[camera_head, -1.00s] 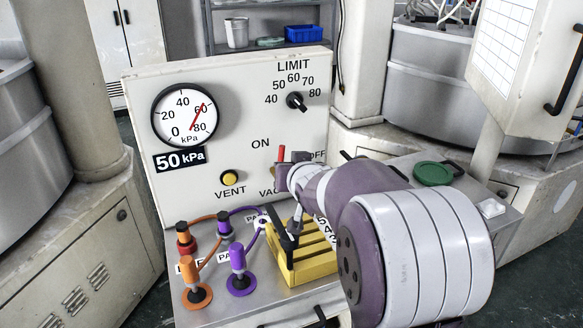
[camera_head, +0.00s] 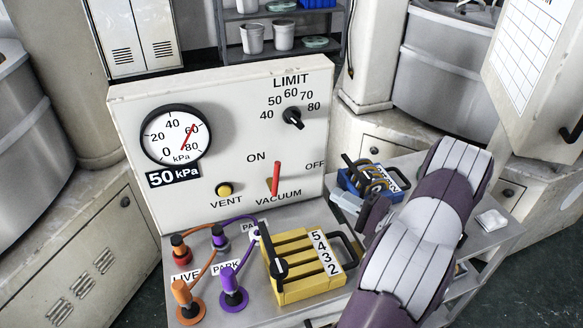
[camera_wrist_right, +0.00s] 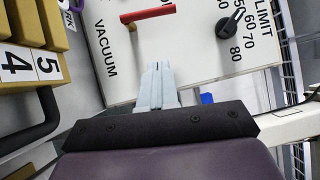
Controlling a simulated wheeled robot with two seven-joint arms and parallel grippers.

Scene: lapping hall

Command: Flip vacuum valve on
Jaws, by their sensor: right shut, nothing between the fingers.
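The vacuum valve is a red lever (camera_head: 276,178) on a brass stub, on the front of the white panel above the VACUUM label. It stands nearly upright, between the ON label to its left and the OFF label to its right. In the right wrist view the lever (camera_wrist_right: 148,14) lies near the top, ahead of the fingers. My right gripper (camera_head: 340,199) is to the right of the lever, apart from it, near the panel's lower right. In the right wrist view its pale fingers (camera_wrist_right: 157,82) are together and empty. My left gripper is not in view.
The white panel (camera_head: 120,140) carries a gauge (camera_head: 175,148), a yellow VENT button (camera_head: 224,189) and a LIMIT knob (camera_head: 293,118). A yellow slotted block (camera_head: 305,290) with a black handle and hose plugs stand below.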

